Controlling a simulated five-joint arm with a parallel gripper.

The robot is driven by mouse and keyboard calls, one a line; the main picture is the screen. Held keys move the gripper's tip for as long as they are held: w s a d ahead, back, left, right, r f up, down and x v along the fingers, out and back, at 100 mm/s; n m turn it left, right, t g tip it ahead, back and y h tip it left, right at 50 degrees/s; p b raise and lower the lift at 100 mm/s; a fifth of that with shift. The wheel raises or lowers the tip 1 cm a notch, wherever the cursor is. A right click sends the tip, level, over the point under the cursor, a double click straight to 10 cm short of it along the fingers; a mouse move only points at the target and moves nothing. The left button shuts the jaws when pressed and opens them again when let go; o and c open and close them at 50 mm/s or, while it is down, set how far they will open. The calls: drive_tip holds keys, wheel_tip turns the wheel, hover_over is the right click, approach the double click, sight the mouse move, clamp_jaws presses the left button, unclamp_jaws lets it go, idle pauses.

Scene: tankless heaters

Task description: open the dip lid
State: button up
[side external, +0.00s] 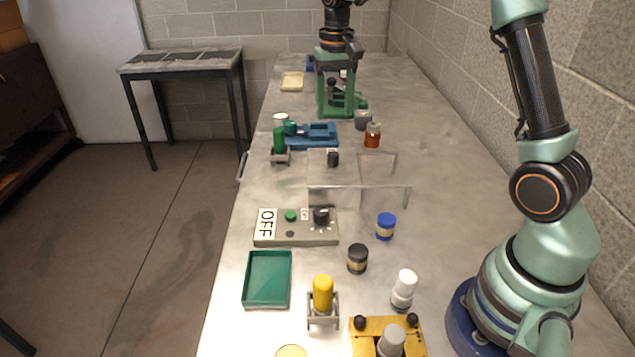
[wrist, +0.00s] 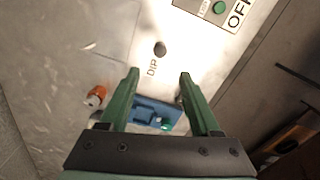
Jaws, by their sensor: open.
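The dip lid shows in the wrist view as a pale flat surface with a dark round knob (wrist: 160,48) and the letters DIP (wrist: 152,68) beside it. It appears to lie flat. In the side view the knob (side external: 333,159) stands at mid-bench, near thin metal rails. My gripper (side external: 336,112) hangs over the bench beyond the blue fixture, farther from the side camera than the knob. In the wrist view its two green fingers (wrist: 158,75) are spread with nothing held. The knob appears ahead of the fingertips, between their lines and apart from them.
A blue fixture (side external: 318,133) and an orange bottle (side external: 372,135) stand between gripper and knob. Thin rails (side external: 360,190) border the lid area.

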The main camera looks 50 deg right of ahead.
sight(334, 153)
wheel_tip(334, 153, down, 11)
drive_tip(key=shift+f, duration=0.15)
idle(0.4)
clamp_jaws()
idle(1.3)
